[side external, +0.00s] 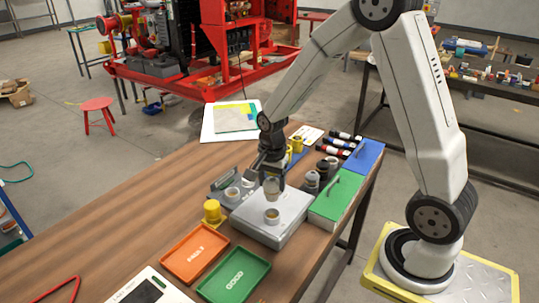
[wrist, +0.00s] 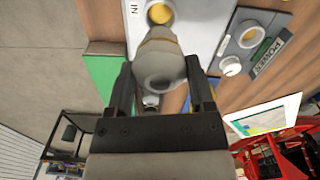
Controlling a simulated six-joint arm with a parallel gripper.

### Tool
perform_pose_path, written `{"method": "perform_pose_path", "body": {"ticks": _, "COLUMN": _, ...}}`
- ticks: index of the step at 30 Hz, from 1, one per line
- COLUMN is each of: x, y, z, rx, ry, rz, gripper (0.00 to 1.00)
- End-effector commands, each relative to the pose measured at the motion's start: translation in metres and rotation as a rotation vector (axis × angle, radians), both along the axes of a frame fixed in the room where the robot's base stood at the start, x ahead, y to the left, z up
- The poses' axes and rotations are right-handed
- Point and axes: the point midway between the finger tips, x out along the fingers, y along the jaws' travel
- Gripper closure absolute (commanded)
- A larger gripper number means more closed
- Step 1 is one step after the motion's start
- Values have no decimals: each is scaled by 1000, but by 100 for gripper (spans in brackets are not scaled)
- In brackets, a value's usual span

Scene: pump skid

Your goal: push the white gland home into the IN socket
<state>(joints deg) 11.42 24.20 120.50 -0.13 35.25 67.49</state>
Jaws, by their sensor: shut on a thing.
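My gripper (side external: 270,172) is shut on the white gland (side external: 271,187), which looks off-white to beige. It holds the gland upright above the grey box (side external: 254,220). In the wrist view, my gripper (wrist: 159,68) has one finger on each side of the gland (wrist: 158,64). The socket (wrist: 160,13) beside the "IN" label shows at the top edge there, partly hidden behind the gland.
A yellow part (side external: 212,212), a green tray (side external: 234,275) and an orange tray (side external: 195,252) lie left and in front. Dark parts (side external: 311,181) and the green lidded box (side external: 335,196) crowd the right side.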

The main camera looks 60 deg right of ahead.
Motion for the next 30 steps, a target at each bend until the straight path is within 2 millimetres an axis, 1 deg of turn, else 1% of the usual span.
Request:
{"method": "perform_pose_path", "body": {"ticks": 17, "x": -1, "y": 0, "z": -41, "rx": 0, "ry": 3, "rz": 0, "gripper": 100}}
{"method": "perform_pose_path", "body": {"ticks": 30, "x": 0, "y": 0, "z": -39, "rx": 0, "ry": 0, "rz": 0, "gripper": 100}}
